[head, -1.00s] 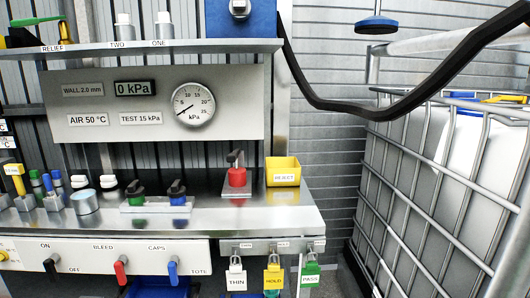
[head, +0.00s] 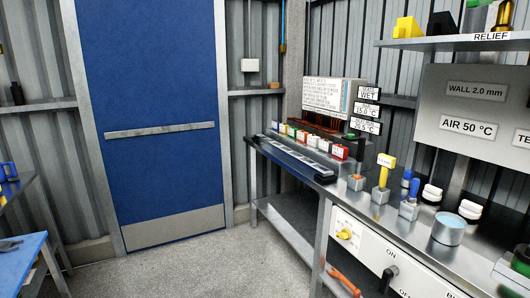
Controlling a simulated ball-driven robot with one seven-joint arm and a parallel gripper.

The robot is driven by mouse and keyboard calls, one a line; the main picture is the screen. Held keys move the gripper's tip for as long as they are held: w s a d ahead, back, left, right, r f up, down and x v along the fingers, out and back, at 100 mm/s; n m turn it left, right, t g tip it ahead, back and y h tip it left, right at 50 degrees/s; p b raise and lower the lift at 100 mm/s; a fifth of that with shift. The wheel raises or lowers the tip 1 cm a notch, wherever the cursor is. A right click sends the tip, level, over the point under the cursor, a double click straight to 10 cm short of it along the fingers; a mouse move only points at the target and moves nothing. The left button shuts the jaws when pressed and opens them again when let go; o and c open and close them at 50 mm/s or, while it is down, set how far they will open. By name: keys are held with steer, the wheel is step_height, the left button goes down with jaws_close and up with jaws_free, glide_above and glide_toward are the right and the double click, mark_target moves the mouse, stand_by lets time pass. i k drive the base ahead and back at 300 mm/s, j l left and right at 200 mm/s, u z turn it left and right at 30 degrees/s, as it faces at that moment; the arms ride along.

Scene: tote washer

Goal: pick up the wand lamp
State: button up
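No thing that I can surely name as the wand lamp shows in the head view. A long dark bar with pale panels (head: 293,156) lies along the front of the metal bench, but I cannot tell what it is. An orange curved thing (head: 344,282) shows below the bench's front edge, partly hidden. My gripper is not in view.
A blue door (head: 150,80) with a metal bar stands ahead, with clear grey floor (head: 190,262) before it. The metal bench (head: 380,215) runs along the right, bearing coloured blocks, a yellow-topped post (head: 383,172) and a round tin (head: 447,230). A blue-topped table (head: 22,255) is at left.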

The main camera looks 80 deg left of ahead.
mark_target(362, 141)
steer(key=u, duration=1.65)
steer(key=i+j+z, duration=0.15)
steer(key=i+j, duration=0.2)
steer(key=i+j+z, duration=0.15)
steer(key=i+j, duration=0.2)
steer(key=i+j+z, duration=0.15)
steer(key=i+j, duration=0.2)
steer(key=j, duration=0.15)
steer(key=i+j+z, duration=0.1)
steer(key=i+j, duration=0.2)
steer(key=j, duration=0.15)
steer(key=i+j+z, duration=0.15)
steer(key=i+j, duration=0.15)
steer(key=j, duration=0.2)
